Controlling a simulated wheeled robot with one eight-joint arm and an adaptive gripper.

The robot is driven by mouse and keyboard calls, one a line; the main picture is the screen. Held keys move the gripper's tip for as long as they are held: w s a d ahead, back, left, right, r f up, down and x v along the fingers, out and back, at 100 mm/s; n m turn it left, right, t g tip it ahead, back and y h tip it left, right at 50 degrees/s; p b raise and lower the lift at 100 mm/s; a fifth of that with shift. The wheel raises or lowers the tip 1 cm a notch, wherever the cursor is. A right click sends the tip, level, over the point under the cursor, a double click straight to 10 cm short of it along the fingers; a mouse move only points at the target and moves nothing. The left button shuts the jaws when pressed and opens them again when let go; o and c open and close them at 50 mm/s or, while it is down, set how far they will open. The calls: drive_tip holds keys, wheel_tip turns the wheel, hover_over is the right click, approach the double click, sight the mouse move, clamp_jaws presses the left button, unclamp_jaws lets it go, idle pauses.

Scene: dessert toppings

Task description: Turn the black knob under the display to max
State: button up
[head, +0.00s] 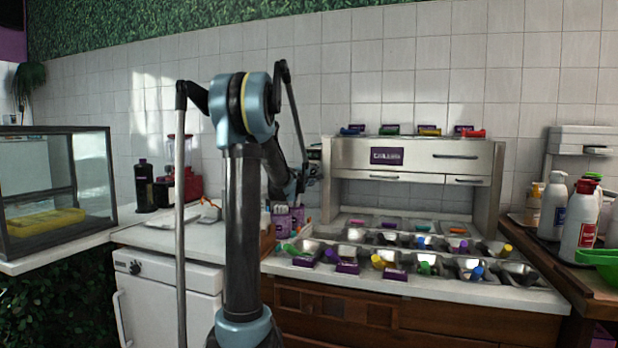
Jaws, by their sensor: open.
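A small dark round knob (135,268) shows on the upper front of a white appliance (170,300) at the lower left, beneath the counter. Its marking and setting are too small to read. A glass display case (55,190) stands to the left and higher than the knob. My gripper (314,165) is open and small in view, beyond my arm and just left of the steel topping station. It is far from the knob, to the right and higher. It looks empty, though its fingertips are hard to make out.
The steel topping station (410,155) stands at the right behind several tubs with coloured scoops. Bottles (580,220) stand at the far right. A red blender (181,170) and a dark bottle (144,185) stand on the left counter. My arm hides part of the counter.

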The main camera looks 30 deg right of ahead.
drive_tip(key=shift+w+d, duration=0.2)
drive_tip(key=shift+c, duration=0.3)
drive_tip(key=c, duration=1)
drive_tip(key=shift+n, duration=0.6)
drive_tip(key=shift+s, duration=0.1)
drive_tip(key=o, duration=1.1)
drive_tip(key=shift+c, duration=0.2)
